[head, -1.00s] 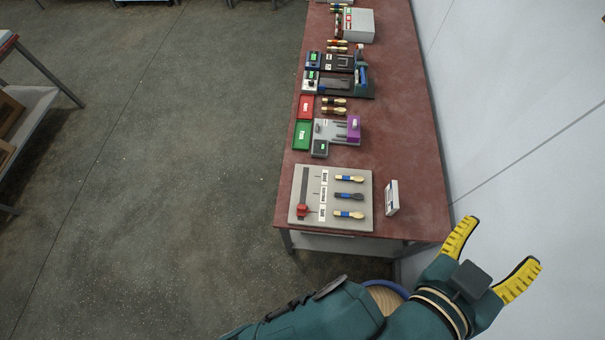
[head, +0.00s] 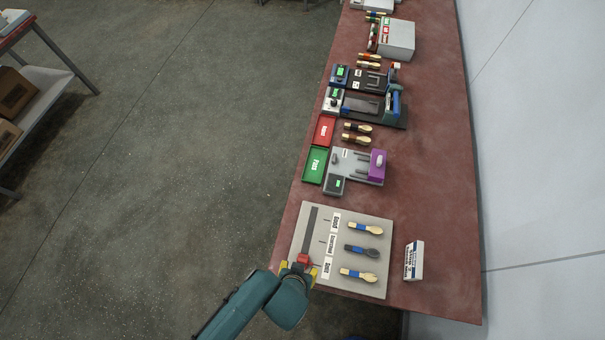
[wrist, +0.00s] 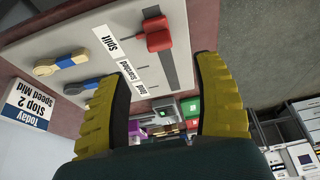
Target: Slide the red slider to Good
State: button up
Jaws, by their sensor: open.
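A light grey panel (head: 378,225) lies on the table with a dark vertical slot. The red slider (head: 304,259) sits at the near end of the slot, beside the Split label (head: 326,268). The Scorched label (head: 332,245) is in the middle and the Good label (head: 336,223) at the far end. My gripper (head: 299,268) is open at the slider, one yellow finger on each side of it in the head view. In the wrist view the slider (wrist: 155,33) shows just beyond the fingertips, between them. I cannot tell whether they touch it.
Several spoons lie on the panel right of the labels, including a dark one (head: 362,251). A white sign (head: 414,260) stands to the right. Farther up the table are a grey-purple fixture (head: 355,165), green tray (head: 314,165) and red tray (head: 325,130).

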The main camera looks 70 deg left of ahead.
aim_at(302, 261)
jog(key=b+x, duration=0.1)
jog(key=x, duration=0.9)
jog(key=shift+w+a, duration=0.15)
grip_shut()
